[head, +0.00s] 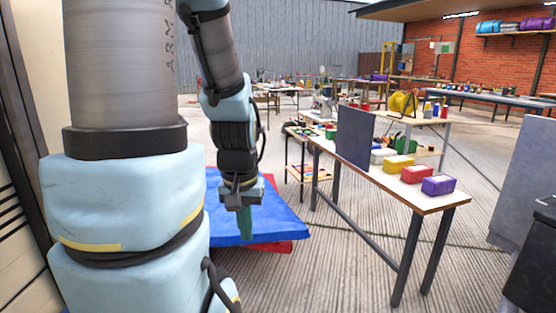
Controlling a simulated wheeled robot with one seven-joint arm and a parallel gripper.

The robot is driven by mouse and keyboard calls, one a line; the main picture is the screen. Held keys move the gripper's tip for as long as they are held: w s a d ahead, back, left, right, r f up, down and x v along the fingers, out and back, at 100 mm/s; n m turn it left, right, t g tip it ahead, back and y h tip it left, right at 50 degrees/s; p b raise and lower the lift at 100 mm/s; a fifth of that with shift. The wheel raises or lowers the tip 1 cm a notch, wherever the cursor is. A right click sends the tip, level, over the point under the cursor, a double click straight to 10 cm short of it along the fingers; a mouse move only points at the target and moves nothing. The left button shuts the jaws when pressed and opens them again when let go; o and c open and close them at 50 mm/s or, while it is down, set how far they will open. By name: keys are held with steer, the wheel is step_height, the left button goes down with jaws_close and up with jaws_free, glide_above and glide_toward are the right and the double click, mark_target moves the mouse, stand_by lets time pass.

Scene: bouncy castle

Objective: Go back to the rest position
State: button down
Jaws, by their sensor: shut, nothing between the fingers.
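My gripper (245,222) hangs pointing down at the left of centre in the head view, below my bent arm. Its green fingers are shut and nothing shows between them. It is in front of the blue mat (281,221) in the picture, to the left of the table (436,200). My large arm links fill the left side and hide what lies behind them. The gripper is apart from the table.
The table bears a purple block (438,185), a red block (417,174), a yellow block (399,164) and an upright grey panel (355,138). A grey partition (522,180) and a black bin (535,255) stand at the right. Floor between table and partition is clear.

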step_height(320, 180, up, 11)
steer(key=p, duration=0.9)
steer(key=shift+p, duration=0.3)
